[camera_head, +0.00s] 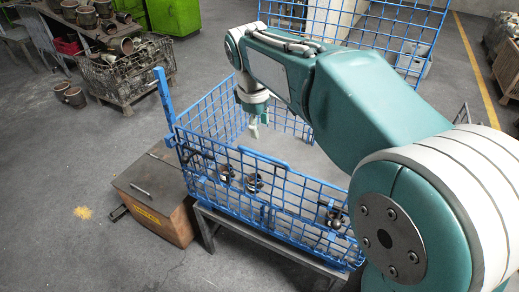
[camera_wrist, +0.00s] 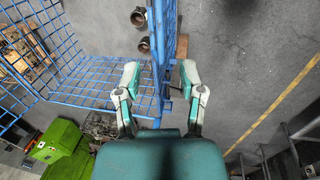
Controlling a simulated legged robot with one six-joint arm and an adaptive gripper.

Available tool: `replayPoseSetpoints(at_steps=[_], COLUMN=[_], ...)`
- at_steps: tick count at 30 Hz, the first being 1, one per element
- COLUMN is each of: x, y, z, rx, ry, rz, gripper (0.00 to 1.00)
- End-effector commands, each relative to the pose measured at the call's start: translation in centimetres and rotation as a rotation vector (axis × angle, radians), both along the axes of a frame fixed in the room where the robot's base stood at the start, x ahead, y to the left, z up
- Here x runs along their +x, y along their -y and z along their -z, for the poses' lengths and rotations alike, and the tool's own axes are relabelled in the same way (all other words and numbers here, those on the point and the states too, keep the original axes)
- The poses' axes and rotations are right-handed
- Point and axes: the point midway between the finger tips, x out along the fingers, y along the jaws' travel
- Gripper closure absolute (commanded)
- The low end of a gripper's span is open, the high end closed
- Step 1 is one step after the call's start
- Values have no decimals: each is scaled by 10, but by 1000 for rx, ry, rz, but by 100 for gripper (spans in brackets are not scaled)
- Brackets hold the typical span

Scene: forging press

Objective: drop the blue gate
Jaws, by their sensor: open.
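The blue gate (camera_head: 270,205) is the wire-mesh front panel of a blue cage, standing upright in the head view. Its top rail has a raised blue bar near the middle. My gripper (camera_head: 258,128) hangs fingers-down above the cage, apart from the rail as far as the head view shows. In the wrist view my gripper (camera_wrist: 160,82) is open and empty. A blue mesh panel (camera_wrist: 160,45) appears nearly edge-on between its fingers; I cannot tell how far below them it lies.
Dark metal parts (camera_head: 253,183) sit low behind the front mesh. A brown box (camera_head: 155,195) stands left of the cage, which rests on a grey stand (camera_head: 262,245). A tall blue back panel (camera_head: 405,35) rises behind.

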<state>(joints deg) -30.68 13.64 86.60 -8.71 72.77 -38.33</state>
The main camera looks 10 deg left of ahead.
Motion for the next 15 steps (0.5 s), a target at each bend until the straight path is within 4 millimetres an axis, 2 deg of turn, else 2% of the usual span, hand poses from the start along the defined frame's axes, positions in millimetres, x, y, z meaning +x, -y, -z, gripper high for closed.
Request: replayPoseSetpoints(at_steps=[5,15], x=[3,14], y=[4,4], z=[16,78], rx=[0,-3], ry=[-3,-3], rz=[0,2], gripper=[49,49])
